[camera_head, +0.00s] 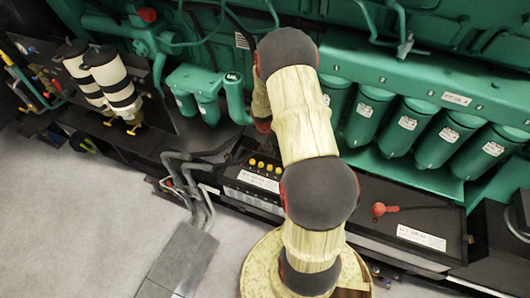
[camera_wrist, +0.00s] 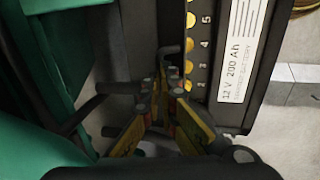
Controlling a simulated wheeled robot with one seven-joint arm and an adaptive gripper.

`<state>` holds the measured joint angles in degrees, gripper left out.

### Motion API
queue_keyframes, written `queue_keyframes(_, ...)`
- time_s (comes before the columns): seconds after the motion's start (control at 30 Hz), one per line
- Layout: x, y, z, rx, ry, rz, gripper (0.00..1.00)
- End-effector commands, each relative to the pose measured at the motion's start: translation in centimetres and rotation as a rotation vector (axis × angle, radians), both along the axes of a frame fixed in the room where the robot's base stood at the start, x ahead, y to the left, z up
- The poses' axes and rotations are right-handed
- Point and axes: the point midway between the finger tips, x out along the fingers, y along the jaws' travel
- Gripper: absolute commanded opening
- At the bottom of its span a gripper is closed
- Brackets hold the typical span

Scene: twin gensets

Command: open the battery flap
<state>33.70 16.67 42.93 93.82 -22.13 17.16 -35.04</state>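A dark battery with a row of yellow caps (camera_head: 264,166) and a white label lies left of my arm in the head view. In the wrist view the battery's label (camera_wrist: 241,45) reads 12 V 200 Ah, beside numbered yellow caps. A dark bent bar, like a handle (camera_wrist: 170,48), stands by the caps. My gripper (camera_wrist: 162,88) has its yellow-and-black fingers close together just below this bar. Whether they hold it is unclear. My arm hides the gripper in the head view. Which part is the flap is not clear.
Right of my arm lies a dark flat cover (camera_head: 432,217) with a red knob (camera_head: 379,209). Green engine cylinders (camera_head: 408,128) stand behind. Grey cables (camera_head: 195,178) run at the left. Open grey floor (camera_head: 75,225) spreads in front.

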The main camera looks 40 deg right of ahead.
Motion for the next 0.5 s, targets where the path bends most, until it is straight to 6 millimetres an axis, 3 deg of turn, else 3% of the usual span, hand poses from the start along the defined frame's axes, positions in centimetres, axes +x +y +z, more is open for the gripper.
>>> queue_keyframes(0.03, -0.71, 0.28, -1.30, 0.015, 0.017, 0.000, 0.00)
queue_keyframes(0.1, -0.82, 0.36, -1.61, 0.016, 0.020, 0.003, 0.01)
queue_keyframes(0.5, -1.05, 0.68, -1.84, 0.020, 0.027, 0.005, 0.24)
